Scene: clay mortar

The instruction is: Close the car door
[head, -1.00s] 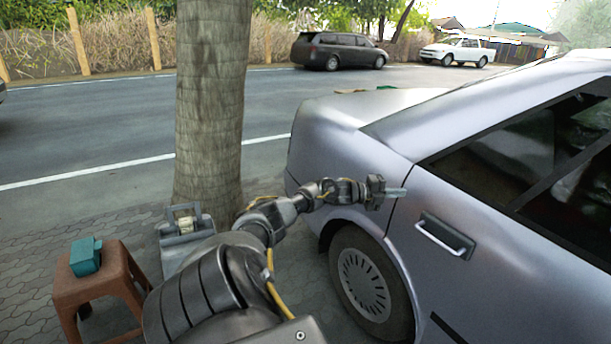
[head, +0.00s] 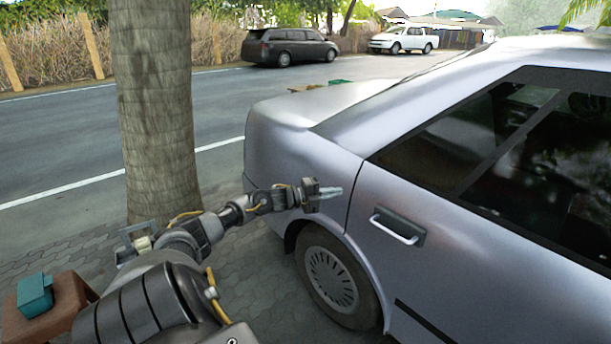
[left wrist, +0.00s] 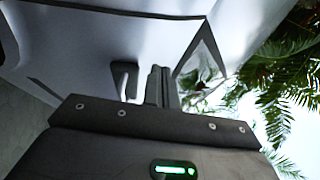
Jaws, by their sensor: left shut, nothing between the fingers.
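The silver car's rear door (head: 440,262) fills the right of the head view, with a dark seam along its rear edge. It looks almost level with the body, but I cannot tell whether it is latched. Its handle (head: 398,226) is a pale bar in a dark recess; in the left wrist view the handle (left wrist: 124,78) is left of the fingers. My left gripper (head: 335,191) is shut and empty, its fingertips pointing right, just left of the seam and above the rear wheel; the fingers also show in the left wrist view (left wrist: 161,88). My right gripper is not in view.
A thick tree trunk (head: 158,110) stands left of the car. A brown stool (head: 50,312) with a teal box (head: 35,293) is at lower left, and a grey case (head: 132,247) is partly behind my arm. A dark van (head: 290,46) and white pickup (head: 404,40) are across the road.

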